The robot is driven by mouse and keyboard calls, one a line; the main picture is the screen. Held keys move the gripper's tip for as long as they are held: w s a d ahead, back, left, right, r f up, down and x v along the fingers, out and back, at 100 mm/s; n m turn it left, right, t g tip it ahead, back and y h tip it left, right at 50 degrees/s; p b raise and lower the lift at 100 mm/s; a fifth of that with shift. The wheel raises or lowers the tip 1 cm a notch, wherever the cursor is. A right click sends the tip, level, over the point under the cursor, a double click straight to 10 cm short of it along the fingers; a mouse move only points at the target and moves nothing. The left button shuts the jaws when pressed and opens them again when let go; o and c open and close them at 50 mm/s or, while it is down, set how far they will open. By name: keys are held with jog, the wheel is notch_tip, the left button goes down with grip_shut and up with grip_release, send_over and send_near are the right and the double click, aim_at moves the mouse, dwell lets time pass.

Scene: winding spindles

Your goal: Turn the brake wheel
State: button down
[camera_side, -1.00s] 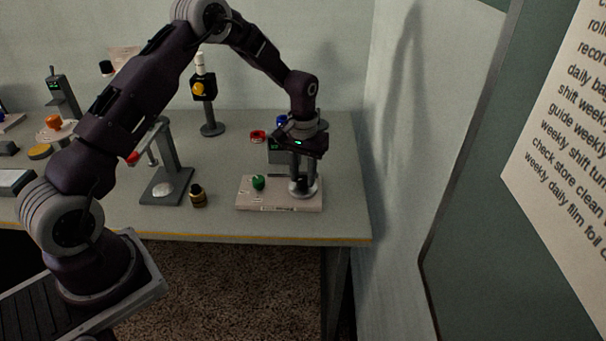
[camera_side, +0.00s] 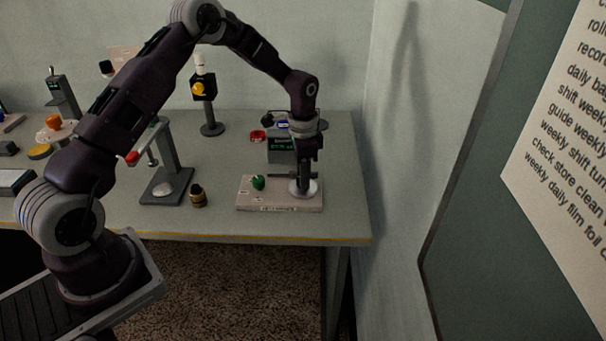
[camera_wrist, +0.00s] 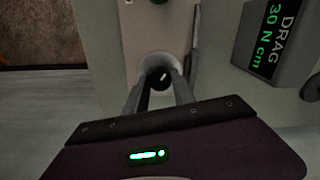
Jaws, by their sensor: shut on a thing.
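The brake wheel (camera_wrist: 159,77) is a small dark knob with a white mark, seen in the wrist view between my fingers. It sits on a round pale grey base on a light board (camera_side: 270,203). My gripper (camera_side: 304,182) points straight down over the board's right part. In the wrist view my gripper (camera_wrist: 159,92) has one finger on each side of the knob and is shut on it. In the side view the fingers mostly hide the knob.
A green knob (camera_side: 258,183) is on the board's left part. A small dark bottle (camera_side: 198,196) and a grey stand (camera_side: 169,165) with a red-tipped lever are further left. A red ring (camera_side: 257,136) lies behind. The wall is close on the right.

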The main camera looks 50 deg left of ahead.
jog(key=shift+r+m, duration=0.1)
jog(key=shift+m, duration=1.9)
jog(key=c, duration=1.1)
grip_release()
jog(key=shift+o, duration=0.2)
notch_tip(320, 180, up, 7)
